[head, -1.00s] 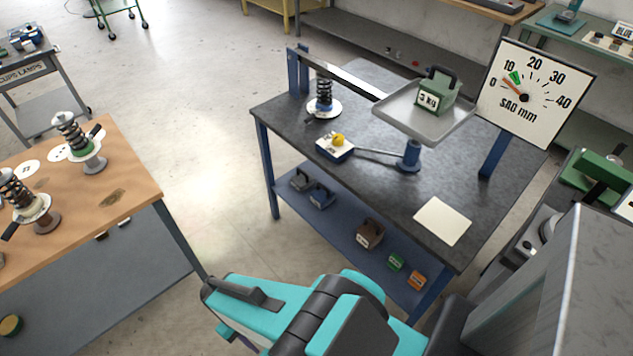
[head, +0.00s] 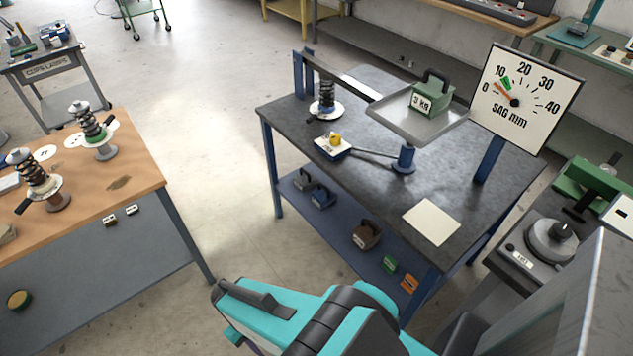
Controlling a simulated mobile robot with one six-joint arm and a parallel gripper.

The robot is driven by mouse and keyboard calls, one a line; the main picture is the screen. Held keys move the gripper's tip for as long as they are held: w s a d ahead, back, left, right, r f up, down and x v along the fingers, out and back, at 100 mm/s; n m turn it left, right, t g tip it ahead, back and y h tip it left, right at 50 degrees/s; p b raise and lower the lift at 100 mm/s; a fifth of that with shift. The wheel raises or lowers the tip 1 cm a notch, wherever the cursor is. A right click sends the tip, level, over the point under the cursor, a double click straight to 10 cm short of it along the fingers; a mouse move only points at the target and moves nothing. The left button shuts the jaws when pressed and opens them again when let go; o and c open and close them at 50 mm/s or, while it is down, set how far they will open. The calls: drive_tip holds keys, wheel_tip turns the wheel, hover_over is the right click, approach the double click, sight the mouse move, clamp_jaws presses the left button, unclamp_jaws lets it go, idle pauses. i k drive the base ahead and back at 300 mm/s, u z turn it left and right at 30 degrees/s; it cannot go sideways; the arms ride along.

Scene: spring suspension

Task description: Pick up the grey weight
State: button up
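A dark grey weight (head: 302,181) with a handle stands on the blue lower shelf of the dark-topped bench, at the shelf's left end. It is small in view and partly shaded. A blue weight (head: 322,197) stands close beside it on the right. My turquoise and black arm reaches across the bottom of the head view, in front of the bench and apart from the weights. The end of my arm is not clearly shown, and I see no gripper fingers.
A brown weight (head: 367,236), a green block (head: 390,264) and an orange block (head: 409,283) sit farther right on the shelf. A green 3 kg weight (head: 426,102) rests on the tray (head: 385,119) above. A wooden bench (head: 150,160) stands left; clear floor (head: 215,165) lies between.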

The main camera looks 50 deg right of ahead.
sight(305, 181)
drive_tip(key=u, duration=0.15)
drive_tip(key=i, duration=0.95)
drive_tip(key=z, duration=0.1)
